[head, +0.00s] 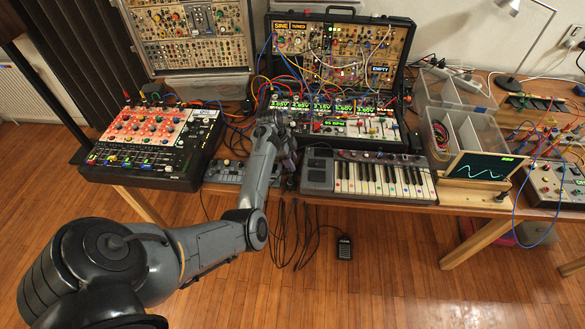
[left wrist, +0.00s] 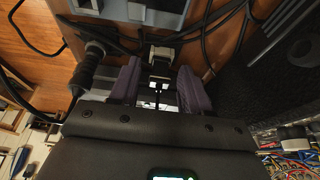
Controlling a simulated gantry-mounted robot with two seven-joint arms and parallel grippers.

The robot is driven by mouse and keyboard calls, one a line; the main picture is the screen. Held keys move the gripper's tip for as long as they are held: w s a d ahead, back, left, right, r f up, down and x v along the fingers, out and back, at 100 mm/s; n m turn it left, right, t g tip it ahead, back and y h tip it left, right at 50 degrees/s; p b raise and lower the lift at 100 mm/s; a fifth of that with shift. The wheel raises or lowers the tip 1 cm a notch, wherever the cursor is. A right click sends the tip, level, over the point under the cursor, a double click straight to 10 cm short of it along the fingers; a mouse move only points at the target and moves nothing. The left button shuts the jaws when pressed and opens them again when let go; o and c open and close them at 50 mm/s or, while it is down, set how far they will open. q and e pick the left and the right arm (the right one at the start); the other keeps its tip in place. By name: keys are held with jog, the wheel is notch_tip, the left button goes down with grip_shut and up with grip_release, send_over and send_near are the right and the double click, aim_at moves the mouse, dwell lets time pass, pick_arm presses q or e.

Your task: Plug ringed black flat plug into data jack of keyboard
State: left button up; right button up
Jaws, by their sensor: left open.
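The keyboard (head: 372,179) lies at the front edge of the table, right of my left gripper (head: 287,160). Its data jack cannot be made out. In the left wrist view my left gripper (left wrist: 158,82) is open, with two purple finger pads. A small pale connector end (left wrist: 162,54) with a dark body lies beyond and between the pads; no grip on it shows. A thick black ribbed piece with a cable (left wrist: 88,70) is just left of the left pad. I cannot tell which of these is the ringed black flat plug. My right gripper is out of view.
A red-and-black mixer (head: 150,140) stands left, and a small grey device (head: 224,172) sits beside my gripper. A black synth case (head: 405,105) is behind. Black cables (head: 285,235) hang off the table edge. A small display (head: 481,166) stands right of the keyboard.

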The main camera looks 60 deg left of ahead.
pick_arm(q)
grip_shut()
jog(key=shift+r, duration=0.2)
jog(key=shift+r+p, duration=0.4)
jog(key=shift+p, duration=0.35)
jog(key=shift+r+p, duration=1.25)
jog(key=shift+p, duration=0.3)
jog(key=shift+r, duration=0.1)
